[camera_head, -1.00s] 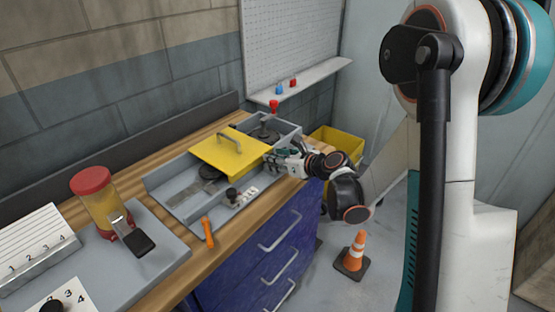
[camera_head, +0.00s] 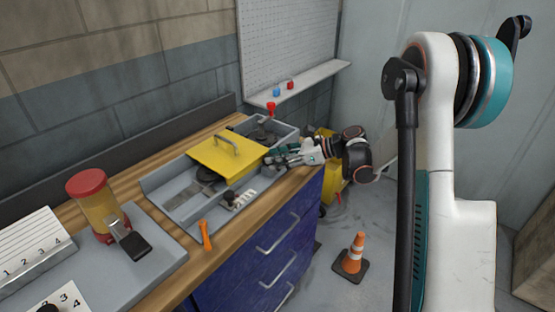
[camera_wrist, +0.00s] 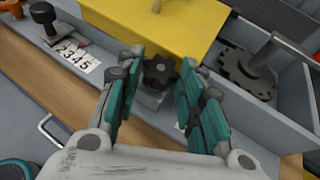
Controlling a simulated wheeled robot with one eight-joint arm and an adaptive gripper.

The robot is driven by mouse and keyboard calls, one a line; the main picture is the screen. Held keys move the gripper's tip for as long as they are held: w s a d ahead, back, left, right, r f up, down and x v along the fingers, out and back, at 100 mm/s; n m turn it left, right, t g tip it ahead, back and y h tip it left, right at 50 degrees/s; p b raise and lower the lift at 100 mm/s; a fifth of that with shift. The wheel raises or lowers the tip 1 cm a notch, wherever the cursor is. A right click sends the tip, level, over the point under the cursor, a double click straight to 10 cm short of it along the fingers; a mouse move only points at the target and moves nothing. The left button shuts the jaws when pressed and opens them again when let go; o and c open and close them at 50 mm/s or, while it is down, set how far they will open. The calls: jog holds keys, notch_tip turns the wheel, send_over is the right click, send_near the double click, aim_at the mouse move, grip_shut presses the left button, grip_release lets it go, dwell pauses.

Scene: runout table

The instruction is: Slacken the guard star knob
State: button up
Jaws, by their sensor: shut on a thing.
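The guard star knob (camera_wrist: 158,72) is a black lobed knob on a small grey mount at the front edge of the yellow guard (camera_wrist: 160,25). In the wrist view my gripper (camera_wrist: 160,62) has its teal-padded fingers on both sides of the knob, shut on it. In the head view my gripper (camera_head: 276,158) reaches from the right to the front right corner of the yellow guard (camera_head: 226,160). The knob is hidden there behind the fingers. The guard has a grey handle and lies over the grey runout tray (camera_head: 165,192).
A black knob (camera_wrist: 43,14) stands by a numbered strip (camera_wrist: 75,55). A black toothed wheel (camera_wrist: 245,72) lies in the right compartment. An orange handle (camera_head: 206,234) lies at the bench's front edge. A traffic cone (camera_head: 353,255) stands on the floor.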

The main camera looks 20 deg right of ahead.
jog(key=shift+n+g, duration=0.3)
jog(key=o, duration=1.1)
jog(key=shift+w, duration=0.1)
jog(key=shift+c, duration=0.2)
jog(key=v, duration=1.2)
jog(key=shift+d, duration=0.15)
jog(key=shift+f, duration=0.15)
